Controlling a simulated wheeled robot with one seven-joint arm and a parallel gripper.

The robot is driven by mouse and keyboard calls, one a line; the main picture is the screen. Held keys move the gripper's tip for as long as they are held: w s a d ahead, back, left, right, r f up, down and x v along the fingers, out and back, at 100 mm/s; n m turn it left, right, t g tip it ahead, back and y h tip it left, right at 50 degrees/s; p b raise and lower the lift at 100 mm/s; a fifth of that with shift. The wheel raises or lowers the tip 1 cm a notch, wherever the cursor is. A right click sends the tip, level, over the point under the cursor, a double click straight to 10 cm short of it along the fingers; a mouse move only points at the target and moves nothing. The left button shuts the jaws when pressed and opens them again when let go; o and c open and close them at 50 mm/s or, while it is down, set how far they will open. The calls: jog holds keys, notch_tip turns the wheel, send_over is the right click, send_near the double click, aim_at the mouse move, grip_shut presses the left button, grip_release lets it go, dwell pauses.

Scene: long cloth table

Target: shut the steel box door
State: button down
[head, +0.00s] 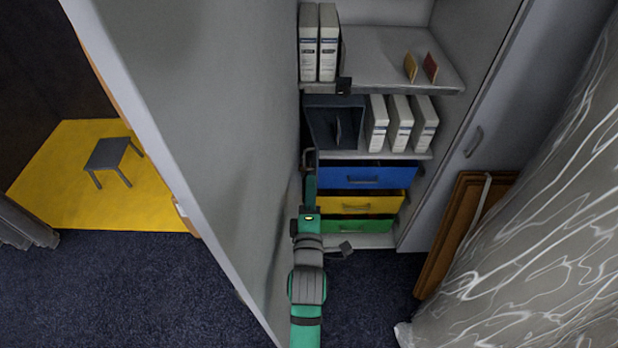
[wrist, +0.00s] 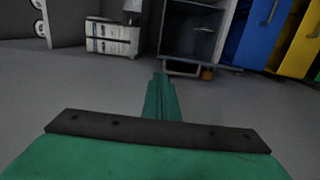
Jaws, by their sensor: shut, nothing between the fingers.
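A tall grey cabinet (head: 400,45) stands open. Its large grey door panel (head: 215,120) stands swung out on the left, and a handle (head: 307,160) shows at the panel's right side. A dark grey box (head: 320,115) with an open front sits on the middle shelf; I cannot tell whether it has its own door. My green gripper (head: 310,180) is shut and empty, beside the inner face of the panel; I cannot tell whether it touches. In the wrist view its closed fingers (wrist: 161,82) point toward a handle (wrist: 182,70) and the dark box (wrist: 190,30).
White binders (head: 400,123) stand on the shelves. Blue (head: 360,176), yellow (head: 360,203) and green (head: 360,225) drawers lie below, pulled out unevenly. A right door (head: 455,165), a wooden board (head: 455,230) and a pale curtain (head: 545,220) bound the right. Dark carpet (head: 120,280) is clear at lower left.

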send_near(305, 151)
jog(key=w+d+r, duration=0.1)
jog(key=w+d, duration=0.1)
jog(key=w, duration=0.2)
jog(key=shift+w+d+r, duration=0.1)
jog(key=shift+w, duration=0.45)
